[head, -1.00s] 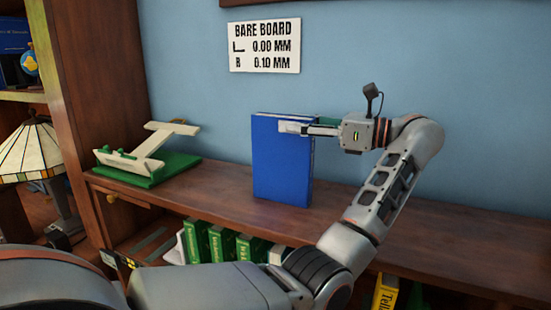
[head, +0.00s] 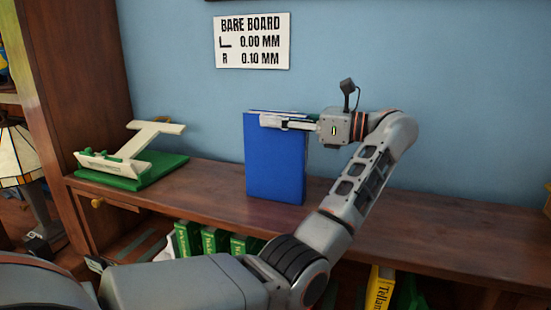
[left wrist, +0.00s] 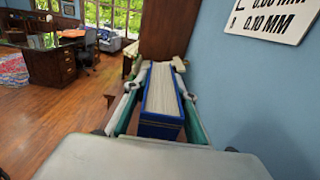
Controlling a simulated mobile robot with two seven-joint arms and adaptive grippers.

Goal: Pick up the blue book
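The blue book (head: 274,165) stands upright on the wooden shelf top near the blue wall. My left gripper (head: 276,122) is at its upper edge, coming from the right, with one finger in front of the cover. In the left wrist view, the book's pale page edges (left wrist: 163,88) lie between the two fingers of my left gripper (left wrist: 160,76). The fingers look apart, one along each side, with small gaps; firm contact is not clear. The far finger is mostly hidden behind the book in the head view. My right gripper is not in view.
A white and green stand (head: 130,160) sits left on the shelf top (head: 440,222). Green books (head: 215,240) and a yellow book (head: 380,290) stand on the shelf below. A sign (head: 252,41) hangs on the wall. The shelf top right of the book is clear.

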